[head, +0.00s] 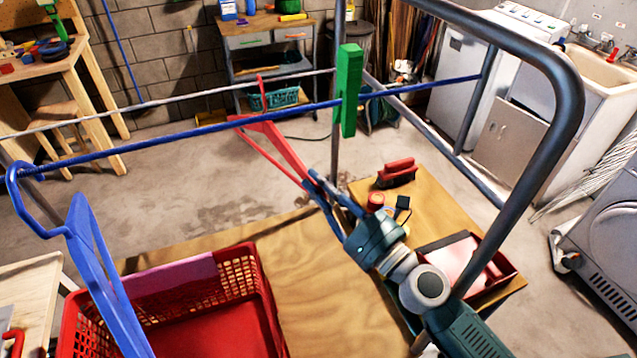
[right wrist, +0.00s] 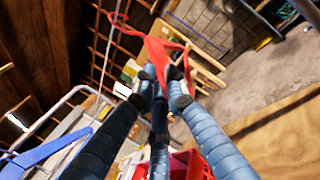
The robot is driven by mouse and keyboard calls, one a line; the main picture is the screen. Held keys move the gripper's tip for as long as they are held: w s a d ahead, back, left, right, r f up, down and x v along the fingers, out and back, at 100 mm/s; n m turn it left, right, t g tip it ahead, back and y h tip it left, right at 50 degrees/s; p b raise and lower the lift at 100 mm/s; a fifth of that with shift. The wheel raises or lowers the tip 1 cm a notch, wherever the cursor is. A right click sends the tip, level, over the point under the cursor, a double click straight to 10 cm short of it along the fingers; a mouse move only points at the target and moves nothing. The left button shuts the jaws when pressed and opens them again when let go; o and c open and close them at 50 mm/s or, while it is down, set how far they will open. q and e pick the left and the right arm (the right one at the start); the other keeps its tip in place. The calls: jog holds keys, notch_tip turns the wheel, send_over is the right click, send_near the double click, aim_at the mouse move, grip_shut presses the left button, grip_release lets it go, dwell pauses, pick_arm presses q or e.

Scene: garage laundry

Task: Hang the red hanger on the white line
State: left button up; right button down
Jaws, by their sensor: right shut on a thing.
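My right gripper (head: 316,186) is shut on the red hanger (head: 280,143) by one of its corners. The hanger is tilted, with its hook end up and to the left. In the head view the hook overlaps the white line (head: 150,104); I cannot tell whether it is over it or touching it. The right wrist view shows the red hanger (right wrist: 158,52) between the fingertips (right wrist: 160,84), with its hook near a pale line. My left gripper is not in view.
A blue line (head: 220,125) runs in front of the white one. A blue hanger (head: 88,262) hangs on it at left. A green clothespin (head: 348,90) stands at the lines' right part. Below are a red basket (head: 262,285) and a wooden table (head: 320,290).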

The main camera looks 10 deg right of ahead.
jog(key=c, duration=1.7)
grip_release()
jog(key=shift+s+d+f, duration=0.15)
jog(key=shift+s+d, duration=0.1)
jog(key=shift+s, duration=0.1)
jog(key=v, duration=0.6)
jog(key=shift+s+d, duration=0.15)
jog(key=shift+s, duration=0.15)
